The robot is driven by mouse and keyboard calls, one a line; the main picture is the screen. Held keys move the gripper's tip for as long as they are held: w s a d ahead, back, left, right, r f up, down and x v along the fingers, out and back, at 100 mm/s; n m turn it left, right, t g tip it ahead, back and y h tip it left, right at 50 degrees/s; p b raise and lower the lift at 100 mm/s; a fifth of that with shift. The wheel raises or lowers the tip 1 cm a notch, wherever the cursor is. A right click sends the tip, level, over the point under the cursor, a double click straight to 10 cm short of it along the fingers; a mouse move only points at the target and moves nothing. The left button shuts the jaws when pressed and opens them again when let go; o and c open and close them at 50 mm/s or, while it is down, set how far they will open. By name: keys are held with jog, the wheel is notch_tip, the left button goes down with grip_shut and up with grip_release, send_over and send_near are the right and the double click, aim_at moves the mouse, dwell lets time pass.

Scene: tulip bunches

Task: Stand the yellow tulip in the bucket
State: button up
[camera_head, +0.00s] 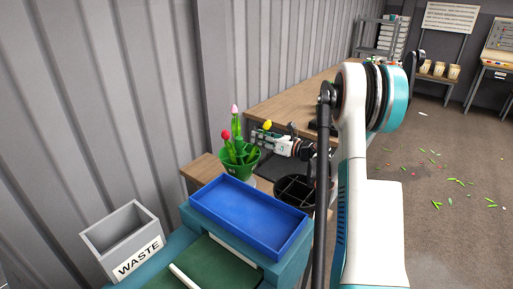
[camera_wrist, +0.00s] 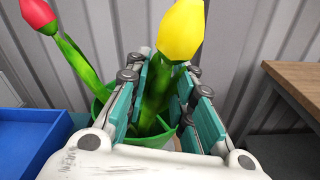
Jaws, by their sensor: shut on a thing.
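The yellow tulip (camera_wrist: 181,28) stands upright between the fingers of my gripper (camera_wrist: 165,95) in the wrist view. Its green stem runs down into the green bucket (camera_wrist: 104,92); the stem's lower end is hidden. In the head view the yellow bloom (camera_head: 267,125) is at the right side of the bucket (camera_head: 238,164), and my gripper (camera_head: 262,139) reaches in from the right, shut on the stem. A red tulip (camera_head: 225,135) and a pink tulip (camera_head: 235,109) stand in the bucket too. The red one also shows at upper left in the wrist view (camera_wrist: 37,13).
A blue tray (camera_head: 248,212) lies in front of the bucket. A grey waste bin (camera_head: 122,240) stands at lower left. A black divided container (camera_head: 294,190) is right of the bucket. A wooden table (camera_head: 290,100) is behind, and a corrugated wall is close at left.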

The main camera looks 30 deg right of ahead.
aim_at(268, 129)
jog(key=shift+r, duration=0.15)
jog(key=shift+s+d+r, duration=0.1)
jog(key=shift+r, duration=0.05)
grip_shut()
jog(key=shift+s+d+r+p, duration=0.3)
jog(key=shift+r+p, duration=0.25)
jog(key=shift+r, duration=0.45)
jog(key=shift+s+d+r+p, duration=0.3)
jog(key=shift+r+p, duration=0.3)
jog(key=shift+r, duration=0.35)
jog(key=shift+s+d+r+p, duration=0.2)
jog(key=shift+d+r+p, duration=0.3)
jog(key=shift+r, duration=0.5)
notch_tip(268, 129, up, 8)
jog(key=p, duration=0.4)
jog(key=shift+s+d+f, duration=0.15)
jog(key=shift+s+d, duration=0.2)
